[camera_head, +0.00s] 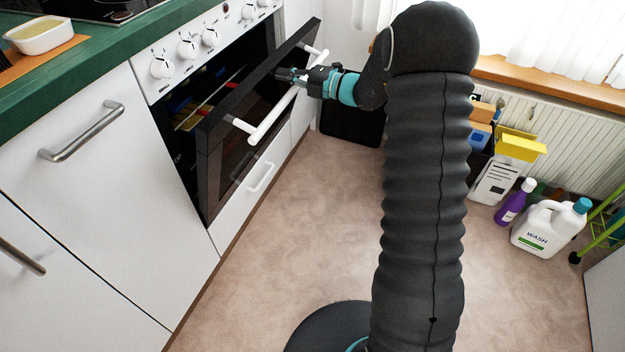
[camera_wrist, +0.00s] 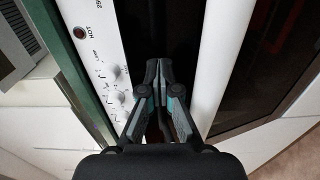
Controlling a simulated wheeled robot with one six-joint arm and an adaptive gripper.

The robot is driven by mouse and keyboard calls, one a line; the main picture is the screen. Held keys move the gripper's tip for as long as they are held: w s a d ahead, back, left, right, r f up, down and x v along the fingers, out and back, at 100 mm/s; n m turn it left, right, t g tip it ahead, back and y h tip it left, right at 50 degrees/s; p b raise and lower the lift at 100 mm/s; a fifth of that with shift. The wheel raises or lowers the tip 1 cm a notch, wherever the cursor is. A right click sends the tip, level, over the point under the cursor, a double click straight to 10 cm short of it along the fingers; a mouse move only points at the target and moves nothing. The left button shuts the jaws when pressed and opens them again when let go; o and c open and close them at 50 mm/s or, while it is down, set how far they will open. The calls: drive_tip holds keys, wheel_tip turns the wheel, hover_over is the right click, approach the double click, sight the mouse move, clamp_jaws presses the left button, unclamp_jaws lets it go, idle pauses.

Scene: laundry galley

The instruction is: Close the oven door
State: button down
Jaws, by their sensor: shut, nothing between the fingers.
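The oven door (camera_head: 226,170) is dark and partly open, tilted out from the oven front at its top. Its white bar handle (camera_head: 268,119) runs along the upper outer face. The handle also shows as a wide white bar in the wrist view (camera_wrist: 221,60). My gripper (camera_head: 281,73) is shut and empty at the door's upper edge, past the middle of the handle. In the wrist view, my gripper's fingertips (camera_wrist: 158,70) lie between the control panel and the handle, over a dark area. I cannot tell whether they touch the door.
The control panel (camera_head: 206,42) with white knobs is above the oven, under the green counter (camera_head: 100,48). A white drawer (camera_head: 255,190) lies below the door. Bottles, including a white wash jug (camera_head: 545,230), stand on the floor at right. The floor (camera_head: 290,220) before the oven is clear.

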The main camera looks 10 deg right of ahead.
sight(278, 65)
idle(0.3)
drive_tip(key=shift+w+a+r, duration=0.3)
drive_tip(key=shift+w+a, duration=0.25)
drive_tip(key=shift+a, duration=0.3)
drive_tip(key=shift+w+a+r, duration=0.25)
drive_tip(key=shift+w+a, duration=0.35)
drive_tip(key=shift+a, duration=0.25)
drive_tip(key=shift+w+a+r, duration=0.3)
drive_tip(key=shift+w+a, duration=0.25)
drive_tip(key=shift+a, duration=0.3)
drive_tip(key=shift+w+a+f, duration=0.1)
drive_tip(key=shift+w+a, duration=0.05)
drive_tip(key=shift+a, duration=0.1)
drive_tip(key=shift+r+v, duration=0.2)
drive_tip(key=shift+v, duration=1)
drive_tip(key=shift+r+v, duration=0.15)
drive_tip(key=shift+v, duration=1)
